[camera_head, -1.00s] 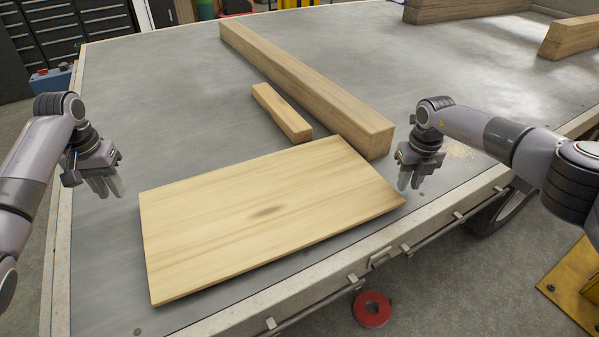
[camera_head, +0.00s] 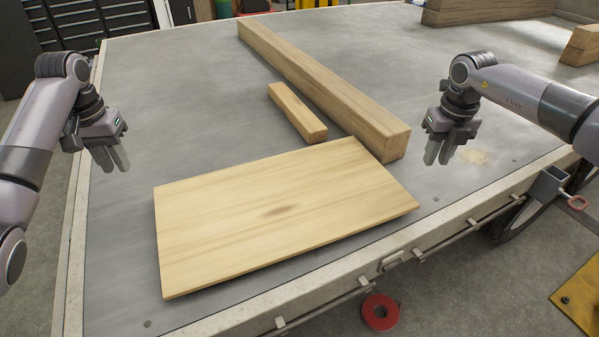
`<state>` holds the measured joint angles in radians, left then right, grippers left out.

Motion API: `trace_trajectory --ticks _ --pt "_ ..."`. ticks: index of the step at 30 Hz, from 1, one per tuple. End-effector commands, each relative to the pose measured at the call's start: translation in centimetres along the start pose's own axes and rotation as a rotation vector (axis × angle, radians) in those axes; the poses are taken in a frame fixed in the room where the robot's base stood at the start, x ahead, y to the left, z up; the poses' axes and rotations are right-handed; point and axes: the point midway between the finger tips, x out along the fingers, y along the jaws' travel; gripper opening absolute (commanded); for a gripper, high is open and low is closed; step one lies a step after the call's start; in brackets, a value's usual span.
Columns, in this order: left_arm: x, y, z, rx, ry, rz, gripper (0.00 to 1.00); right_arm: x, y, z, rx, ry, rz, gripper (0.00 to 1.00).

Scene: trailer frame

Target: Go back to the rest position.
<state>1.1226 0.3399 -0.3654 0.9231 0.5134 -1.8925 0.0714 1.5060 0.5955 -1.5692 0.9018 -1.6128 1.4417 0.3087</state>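My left gripper (camera_head: 113,160) hangs fingers down over the left part of the trailer bed, left of the wooden board. Its two fingers are apart with nothing between them. My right gripper (camera_head: 436,153) points down over the bed, just right of the long beam's near end. Its fingers show a gap and hold nothing. The flat wooden board (camera_head: 225,215) lies near the front edge, apart from both grippers. A short wooden block (camera_head: 297,112) and a long wooden beam (camera_head: 320,85) lie behind it.
The trailer bed (camera_head: 180,90) is clear at the left and back. More timber (camera_head: 480,12) stands at the back right. A red ring (camera_head: 380,312) lies on the floor.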

Motion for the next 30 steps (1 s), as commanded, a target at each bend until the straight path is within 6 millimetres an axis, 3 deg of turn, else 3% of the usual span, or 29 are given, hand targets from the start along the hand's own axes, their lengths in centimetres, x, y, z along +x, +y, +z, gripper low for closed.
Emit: trace_trajectory --ticks 6,22,26,30 --pt "0.0 0.0 0.0 0.0 0.0 0.0 0.25 -2.1 0.0 0.0 0.001 0.0 0.0 0.25" --pt "-0.2 0.0 0.0 0.0 0.0 0.0 0.25 -2.5 0.0 0.0 0.0 0.001 0.0 0.25" --pt "-2.1 0.0 -0.2 0.0 0.001 0.0 0.25 -4.4 0.0 0.2 0.0 0.0 0.0 0.25" --pt "-6.0 0.0 -0.5 0.0 0.001 0.0 0.25 -8.2 0.0 0.5 0.0 0.0 0.0 0.25"
